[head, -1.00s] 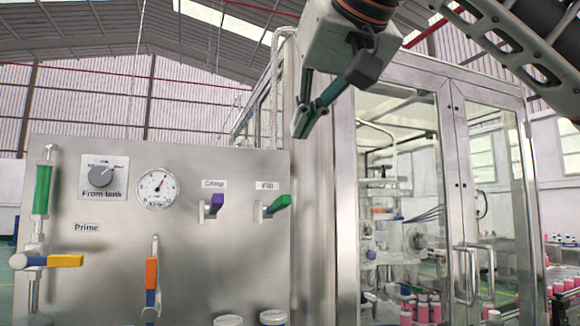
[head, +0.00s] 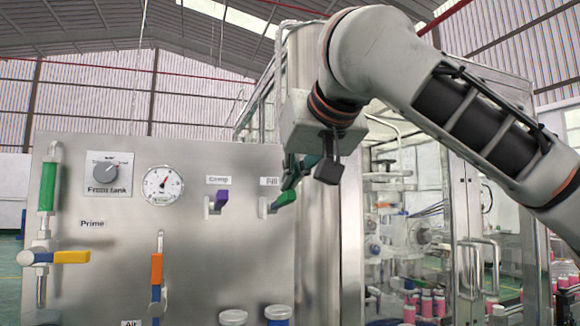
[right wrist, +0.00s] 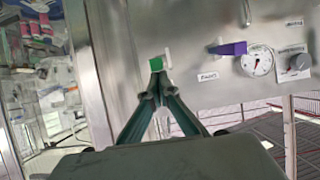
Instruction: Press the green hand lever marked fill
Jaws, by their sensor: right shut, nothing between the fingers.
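The green lever (head: 284,199) sticks out from the steel panel (head: 200,265), just below the label Fill (head: 270,181). My right gripper (head: 290,182) is shut and empty, with its fingertips right at the green lever's upper side. The right wrist view shows the green lever (right wrist: 155,63) just beyond the closed fingertips (right wrist: 157,80). I cannot tell whether they touch. My left gripper is not in view.
A purple lever (head: 222,197) sits left of the green one. A gauge (head: 163,185), a From tank knob (head: 104,172), an orange lever (head: 156,270) and a yellow lever (head: 72,257) are further left. A glass-doored cabinet (head: 465,215) stands to the right.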

